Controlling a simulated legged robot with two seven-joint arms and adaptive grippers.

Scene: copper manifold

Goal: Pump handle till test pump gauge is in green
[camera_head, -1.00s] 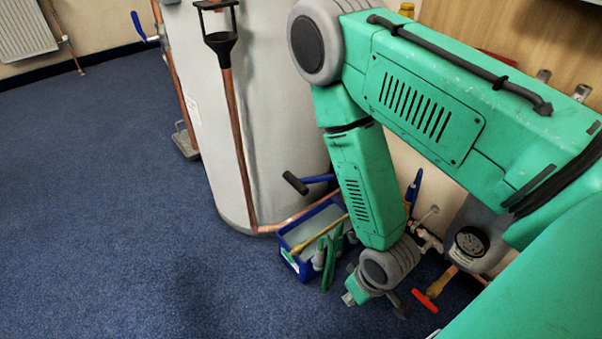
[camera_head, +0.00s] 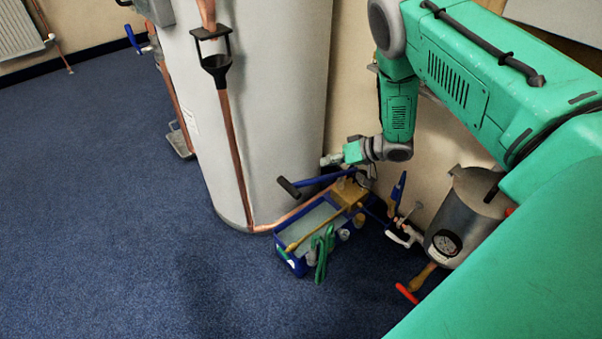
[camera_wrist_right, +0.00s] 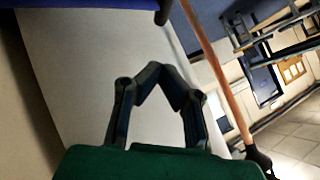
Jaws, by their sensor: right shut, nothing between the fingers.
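The test pump is a blue open tray (camera_head: 291,258) on the carpet with a yellow-brown pump body (camera_head: 349,191) at its far end. Its handle is a blue bar (camera_head: 322,179) with a black cross grip (camera_head: 289,187), sticking out to the left above the tray. A round dial gauge (camera_head: 446,243) shows on the front of a grey metal vessel to the right; its needle and any green zone are too small to read. My right gripper (camera_head: 331,159) is just above the blue bar, empty. In the right wrist view its fingers (camera_wrist_right: 155,72) meet at the tips. My left gripper is out of view.
A tall white cylinder (camera_head: 265,110) with a copper pipe (camera_head: 236,150) stands left of the pump. The grey vessel (camera_head: 474,215), a red lever (camera_head: 406,293) and blue-handled valves (camera_head: 398,190) are to the right. Open carpet lies left and in front.

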